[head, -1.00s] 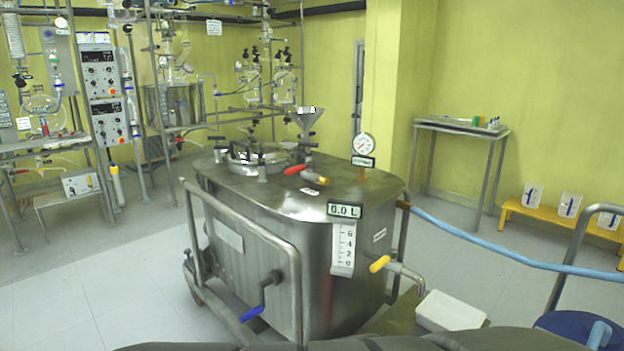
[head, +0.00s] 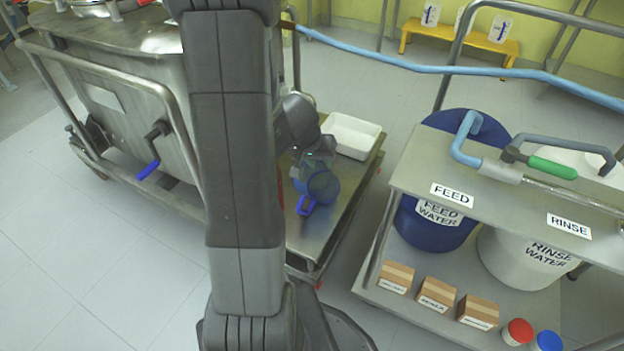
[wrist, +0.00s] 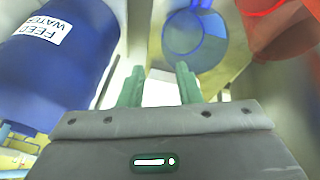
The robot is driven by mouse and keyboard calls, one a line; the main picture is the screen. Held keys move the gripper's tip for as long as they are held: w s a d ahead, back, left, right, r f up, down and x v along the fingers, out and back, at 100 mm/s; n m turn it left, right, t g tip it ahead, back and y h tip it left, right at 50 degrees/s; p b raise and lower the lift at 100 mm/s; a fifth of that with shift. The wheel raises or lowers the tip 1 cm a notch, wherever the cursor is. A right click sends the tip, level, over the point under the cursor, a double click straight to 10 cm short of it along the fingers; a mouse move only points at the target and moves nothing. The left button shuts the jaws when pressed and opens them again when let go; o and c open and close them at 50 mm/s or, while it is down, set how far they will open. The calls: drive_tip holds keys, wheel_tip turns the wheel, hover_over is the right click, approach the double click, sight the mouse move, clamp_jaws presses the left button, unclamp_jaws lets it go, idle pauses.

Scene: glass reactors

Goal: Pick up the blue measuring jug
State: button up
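The blue measuring jug (head: 322,187), translucent with a darker blue handle, is on the steel shelf (head: 310,236) beside the vessel. My gripper (head: 316,160) is close by it at its far side, partly hidden by my arm. In the wrist view the jug (wrist: 195,42) lies beyond the fingertips and a little to the right. My gripper also shows there (wrist: 160,82), its two green fingers apart with nothing held between them. I cannot tell whether a finger touches the jug.
A white tray (head: 351,136) stands behind the jug. A red translucent object (wrist: 275,28) is to the jug's right in the wrist view. To the right stands a bench (head: 500,205) with a blue feed water drum (head: 430,228). A blue hose (head: 430,68) crosses behind.

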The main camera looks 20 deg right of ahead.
sight(332, 180)
drive_tip(key=shift+m, duration=0.5)
drive_tip(key=b+x, duration=0.1)
drive_tip(key=x, duration=0.3)
drive_tip(key=w+b+x, duration=0.1)
drive_tip(key=b+x, duration=0.1)
drive_tip(key=x, duration=0.2)
drive_tip(key=w+d+b+x, duration=0.1)
drive_tip(key=x, duration=0.4)
drive_tip(key=shift+d+r+b, duration=0.1)
drive_tip(key=shift+r+b, duration=0.25)
drive_tip(key=shift+r, duration=0.1)
drive_tip(key=b+x, duration=0.1)
drive_tip(key=x, duration=0.2)
drive_tip(key=b+x, duration=0.1)
drive_tip(key=x, duration=0.1)
drive_tip(key=shift+a+f+b, duration=0.25)
drive_tip(key=shift+a+b, duration=0.05)
drive_tip(key=shift+b, duration=0.05)
clamp_jaws()
drive_tip(key=shift+r, duration=0.1)
